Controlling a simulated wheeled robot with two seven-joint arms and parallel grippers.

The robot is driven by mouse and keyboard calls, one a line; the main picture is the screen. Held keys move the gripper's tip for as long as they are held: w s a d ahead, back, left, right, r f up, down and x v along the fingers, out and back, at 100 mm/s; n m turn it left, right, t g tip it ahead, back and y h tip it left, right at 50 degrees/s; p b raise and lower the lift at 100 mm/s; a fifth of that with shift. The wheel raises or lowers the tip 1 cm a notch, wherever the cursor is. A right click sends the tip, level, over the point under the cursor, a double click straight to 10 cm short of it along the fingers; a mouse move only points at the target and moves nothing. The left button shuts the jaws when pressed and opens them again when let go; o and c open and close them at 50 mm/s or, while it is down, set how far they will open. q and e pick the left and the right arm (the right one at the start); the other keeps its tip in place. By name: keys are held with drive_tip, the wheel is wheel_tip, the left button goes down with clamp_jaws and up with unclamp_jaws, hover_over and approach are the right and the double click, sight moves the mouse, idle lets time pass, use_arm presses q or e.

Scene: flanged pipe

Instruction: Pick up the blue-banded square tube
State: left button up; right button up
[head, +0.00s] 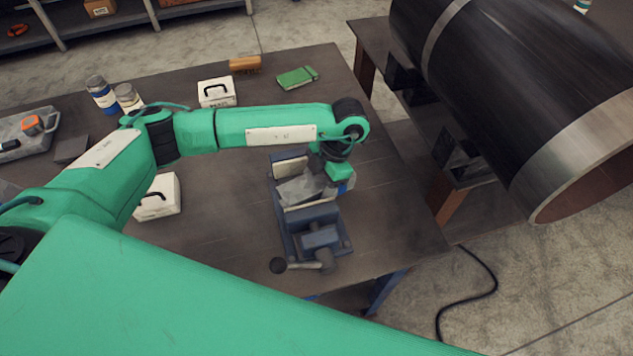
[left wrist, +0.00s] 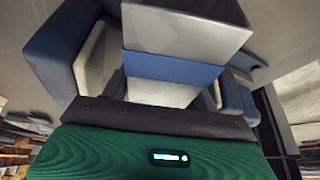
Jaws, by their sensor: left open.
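The blue-banded square tube (head: 303,188) is a light grey metal piece held between the jaws of a blue bench vise (head: 318,240) on the workbench. In the left wrist view the tube (left wrist: 185,28) fills the upper middle, with its blue band (left wrist: 172,68) across it and pale vise jaws (left wrist: 92,62) on both sides. My left gripper (head: 338,172) is open, over the right end of the tube and close to it. The fingertips are hard to make out, and I cannot tell whether they touch the tube. My right gripper is not in view.
The workbench (head: 390,215) also holds white boxes (head: 217,93), a green book (head: 297,77), an orange-brown brush (head: 245,64), jars (head: 101,93) and a grey tray (head: 40,130). A large dark pipe (head: 520,80) rests on supports at the right. The bench right of the vise is clear.

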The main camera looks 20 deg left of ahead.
use_arm(q)
drive_tip(key=shift+f, duration=0.15)
drive_tip(key=shift+c, duration=0.4)
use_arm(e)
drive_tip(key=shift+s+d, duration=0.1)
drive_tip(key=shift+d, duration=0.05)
use_arm(q)
drive_tip(key=c, duration=0.9)
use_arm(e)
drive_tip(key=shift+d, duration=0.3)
use_arm(q)
drive_tip(key=shift+w+d, duration=0.1)
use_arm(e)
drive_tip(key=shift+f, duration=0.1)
